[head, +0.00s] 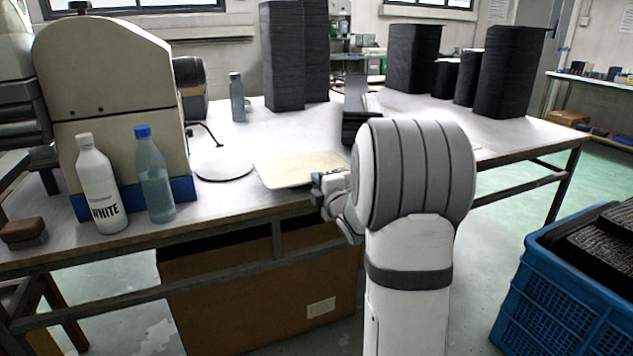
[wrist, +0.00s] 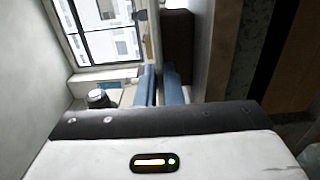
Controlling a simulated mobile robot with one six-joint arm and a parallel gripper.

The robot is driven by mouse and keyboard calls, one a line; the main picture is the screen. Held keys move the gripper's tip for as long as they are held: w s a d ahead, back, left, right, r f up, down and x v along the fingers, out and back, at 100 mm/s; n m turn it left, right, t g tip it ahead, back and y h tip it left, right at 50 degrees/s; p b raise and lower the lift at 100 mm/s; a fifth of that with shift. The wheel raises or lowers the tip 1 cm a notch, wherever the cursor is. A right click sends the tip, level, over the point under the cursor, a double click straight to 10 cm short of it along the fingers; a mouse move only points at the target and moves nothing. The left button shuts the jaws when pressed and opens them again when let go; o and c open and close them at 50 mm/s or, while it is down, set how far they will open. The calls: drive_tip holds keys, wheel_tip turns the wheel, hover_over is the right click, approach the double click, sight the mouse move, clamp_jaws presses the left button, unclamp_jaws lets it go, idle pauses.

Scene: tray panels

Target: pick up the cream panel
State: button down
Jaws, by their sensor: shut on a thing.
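The cream panel (head: 298,168) is a thin pale rectangular sheet, lying flat at the front edge of the table in the head view. My gripper (head: 328,186) is at its front right corner, shut on the panel's edge. In the wrist view my gripper (wrist: 158,82) shows two blue fingers, with a thin pale edge of the panel (wrist: 156,45) between them. My arm hides part of the panel's right side. I cannot tell whether the panel touches the table or is slightly raised.
A white round disc (head: 225,169), a white bottle (head: 101,190) and a blue-capped bottle (head: 155,180) are left of the panel. Dark stacks (head: 283,60) stand behind on the table (head: 420,112). A blue crate (head: 560,290) is at the right on the floor.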

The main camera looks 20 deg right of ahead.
drive_tip(key=shift+r, duration=0.1)
wheel_tip(320, 180, up, 2)
drive_tip(key=shift+r+p, duration=0.25)
drive_tip(key=shift+p, duration=0.25)
drive_tip(key=shift+f, duration=0.1)
drive_tip(key=s+r, duration=0.4)
drive_tip(key=s, duration=0.4)
drive_tip(key=shift+a, duration=0.1)
